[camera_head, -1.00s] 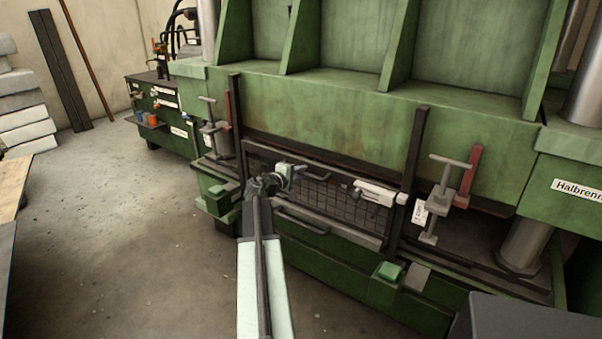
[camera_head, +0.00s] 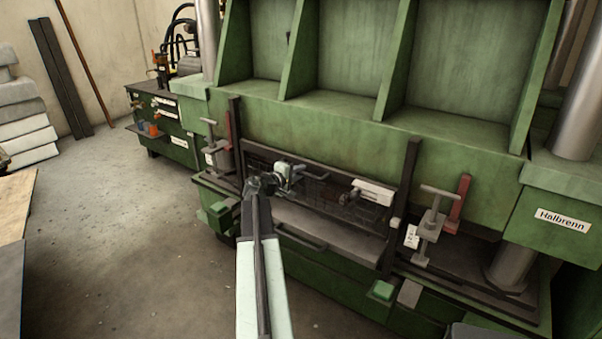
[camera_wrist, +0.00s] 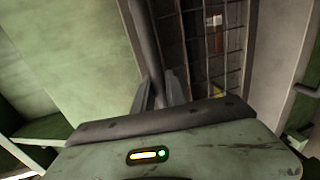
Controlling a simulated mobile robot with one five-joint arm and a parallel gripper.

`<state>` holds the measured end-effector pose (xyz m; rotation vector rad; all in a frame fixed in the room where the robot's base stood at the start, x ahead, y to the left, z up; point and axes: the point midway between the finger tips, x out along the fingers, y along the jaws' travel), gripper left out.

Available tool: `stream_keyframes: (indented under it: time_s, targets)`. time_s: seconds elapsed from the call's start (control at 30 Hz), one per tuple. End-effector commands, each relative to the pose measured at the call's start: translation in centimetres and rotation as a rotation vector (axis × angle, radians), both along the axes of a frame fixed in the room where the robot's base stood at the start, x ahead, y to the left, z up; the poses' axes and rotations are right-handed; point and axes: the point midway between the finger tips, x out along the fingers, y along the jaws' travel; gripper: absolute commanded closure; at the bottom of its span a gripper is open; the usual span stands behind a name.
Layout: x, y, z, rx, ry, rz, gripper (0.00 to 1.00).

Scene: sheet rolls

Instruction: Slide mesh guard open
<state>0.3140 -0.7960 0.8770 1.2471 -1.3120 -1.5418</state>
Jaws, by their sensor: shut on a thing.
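The mesh guard (camera_head: 340,203) is a dark wire panel in a dark frame between two upright rails on the front of the green press. It carries a pale box-like fitting (camera_head: 373,192) at its right. A gap showing a grey surface (camera_head: 330,232) lies under the mesh. My gripper (camera_head: 268,182) is at the guard's left part. In the wrist view my gripper (camera_wrist: 160,90) is shut on a dark bar (camera_wrist: 146,45) beside the mesh (camera_wrist: 213,50). The exact contact is partly hidden by my gripper body.
The left rail (camera_head: 236,140) and right rail (camera_head: 402,200) flank the guard. A clamp with a T-shaped top (camera_head: 432,225) stands at the right. Green pads (camera_head: 383,290) jut from the lower front. Open concrete floor (camera_head: 130,240) lies to the left.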

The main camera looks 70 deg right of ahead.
Motion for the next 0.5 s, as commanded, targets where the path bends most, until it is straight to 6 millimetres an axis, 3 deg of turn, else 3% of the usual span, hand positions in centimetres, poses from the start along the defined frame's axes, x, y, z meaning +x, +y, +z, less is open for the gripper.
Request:
stream_keyframes:
  time_s: [0.03,0.2,0.33,0.5]
  targets:
    - [0.2,0.2,3.4,0.000,0.000,0.003,1.00]
    - [0.2,0.2,8.6,0.000,0.000,0.003,1.00]
    - [0.2,0.1,11.7,0.000,0.000,0.004,1.00]
    - [0.2,0.1,13.8,0.000,0.000,0.004,1.00]
